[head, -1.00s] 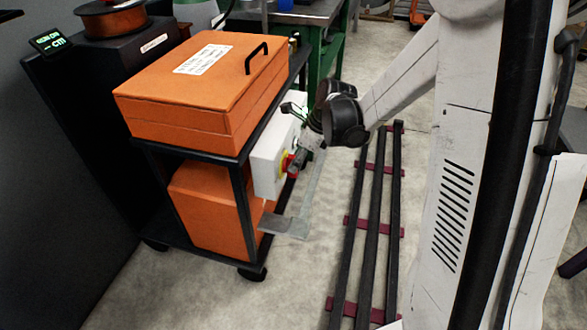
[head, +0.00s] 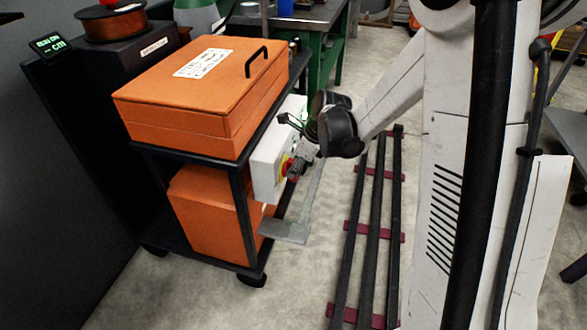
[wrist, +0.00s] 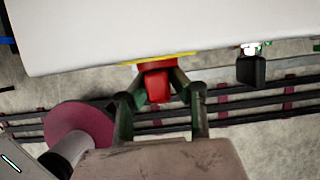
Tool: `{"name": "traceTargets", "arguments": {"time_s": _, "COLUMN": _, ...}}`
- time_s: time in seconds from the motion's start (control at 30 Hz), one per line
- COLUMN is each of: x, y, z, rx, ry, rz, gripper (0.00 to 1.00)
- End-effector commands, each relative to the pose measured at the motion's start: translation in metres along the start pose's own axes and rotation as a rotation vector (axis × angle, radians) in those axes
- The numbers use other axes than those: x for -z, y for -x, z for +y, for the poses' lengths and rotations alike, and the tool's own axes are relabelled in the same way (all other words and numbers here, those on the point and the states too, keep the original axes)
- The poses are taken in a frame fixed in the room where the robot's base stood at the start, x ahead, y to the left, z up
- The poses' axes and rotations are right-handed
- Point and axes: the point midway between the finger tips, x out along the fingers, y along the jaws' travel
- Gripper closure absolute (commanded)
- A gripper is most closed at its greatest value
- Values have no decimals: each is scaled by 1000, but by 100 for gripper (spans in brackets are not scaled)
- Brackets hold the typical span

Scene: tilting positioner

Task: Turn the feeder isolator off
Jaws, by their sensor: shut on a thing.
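The feeder isolator is a white box (head: 270,160) on the side of the black cart, with a yellow plate and a red handle (head: 287,166). In the wrist view the red handle (wrist: 157,86) stands out from the yellow plate (wrist: 165,59) on the white box face (wrist: 150,30). My gripper (wrist: 159,92) is shut on the red handle, one finger on each side. In the head view my gripper (head: 296,166) reaches the box from the right and partly covers the handle. Any position marks on the plate are too small to read.
The black cart (head: 240,215) carries an orange case (head: 180,115) on top and an orange box (head: 205,215) below. A grey plate (head: 285,231) juts out low beside it. Dark floor rails (head: 372,220) run to the right. A green bench (head: 318,45) stands behind.

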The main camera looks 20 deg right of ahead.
Motion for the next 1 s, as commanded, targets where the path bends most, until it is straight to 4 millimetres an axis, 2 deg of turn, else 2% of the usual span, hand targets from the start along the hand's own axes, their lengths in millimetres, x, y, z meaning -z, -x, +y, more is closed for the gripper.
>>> {"name": "traceTargets", "arguments": {"time_s": 0.37, "x": 0, "y": -1, "z": 3, "rx": 110, "ry": 48, "rz": 1, "gripper": 100}}
{"name": "traceTargets", "arguments": {"time_s": 1.0, "x": 1, "y": -4, "z": 7, "rx": 620, "ry": 260, "rz": -1, "gripper": 100}}
